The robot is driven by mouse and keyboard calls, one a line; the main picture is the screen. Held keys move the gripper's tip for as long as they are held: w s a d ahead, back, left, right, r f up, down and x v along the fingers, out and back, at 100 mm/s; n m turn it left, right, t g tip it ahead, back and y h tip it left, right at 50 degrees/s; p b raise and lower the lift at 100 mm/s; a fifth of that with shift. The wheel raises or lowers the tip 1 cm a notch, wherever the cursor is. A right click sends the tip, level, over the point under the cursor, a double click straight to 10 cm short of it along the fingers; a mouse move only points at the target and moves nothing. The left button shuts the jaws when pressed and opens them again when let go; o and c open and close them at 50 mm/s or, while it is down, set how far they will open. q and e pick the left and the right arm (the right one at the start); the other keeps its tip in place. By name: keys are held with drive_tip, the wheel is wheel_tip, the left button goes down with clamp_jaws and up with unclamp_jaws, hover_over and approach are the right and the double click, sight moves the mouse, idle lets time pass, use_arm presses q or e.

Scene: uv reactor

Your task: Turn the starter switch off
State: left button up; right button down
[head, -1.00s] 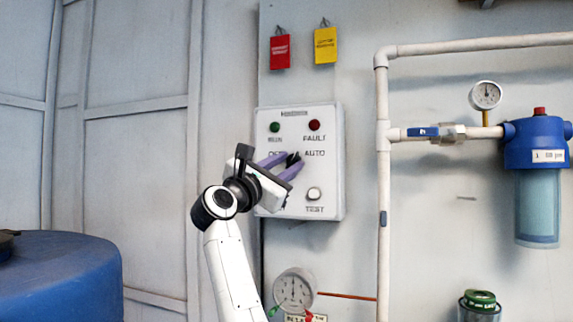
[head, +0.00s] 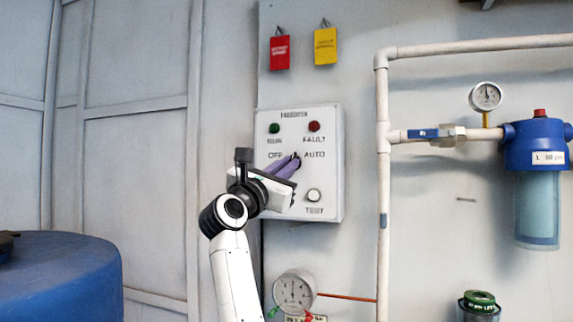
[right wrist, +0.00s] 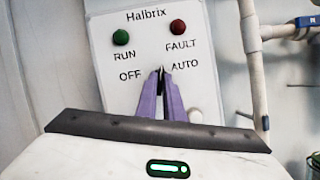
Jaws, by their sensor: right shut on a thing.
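The starter panel (head: 328,180) is a pale box on the wall, lettered RUN, FAULT, OFF, AUTO and TEST. My right gripper (head: 295,163) reaches it from the lower left, its purple fingers shut on the dark starter switch (right wrist: 161,71) between OFF and AUTO. In the right wrist view the gripper (right wrist: 162,78) has its fingertips close together at the switch. Only a small dark piece of the switch shows, so its exact pointing is hard to tell. My left gripper is not in view.
A green lamp (head: 274,128), a red lamp (head: 314,126) and a white TEST button (head: 314,195) are on the panel. White pipe (head: 382,230) runs to its right, with a blue filter (head: 537,145). A blue drum (head: 60,280) stands lower left.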

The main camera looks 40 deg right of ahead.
use_arm(q)
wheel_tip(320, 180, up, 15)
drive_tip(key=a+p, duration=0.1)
drive_tip(key=p, duration=1.8)
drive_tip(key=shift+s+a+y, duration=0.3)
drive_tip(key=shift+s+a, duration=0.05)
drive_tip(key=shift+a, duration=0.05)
use_arm(e)
drive_tip(key=shift+s+d+n+t+y, duration=0.1)
drive_tip(key=shift+n+t+y, duration=0.75)
drive_tip(key=shift+n, duration=1.6)
drive_tip(key=shift+s+n+t+y, duration=0.1)
drive_tip(key=shift+n+t+y, duration=0.3)
drive_tip(key=shift+n+t, duration=1.4)
drive_tip(key=shift+s+d+n+t+y, duration=0.1)
drive_tip(key=shift+n+t+y, duration=0.45)
drive_tip(key=shift+n, duration=2.5)
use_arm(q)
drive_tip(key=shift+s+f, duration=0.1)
use_arm(e)
drive_tip(key=shift+f, duration=0.1)
drive_tip(key=c, duration=1.9)
unclamp_jaws()
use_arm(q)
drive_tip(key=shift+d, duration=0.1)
use_arm(e)
drive_tip(key=shift+o, duration=0.2)
drive_tip(key=shift+a, duration=0.1)
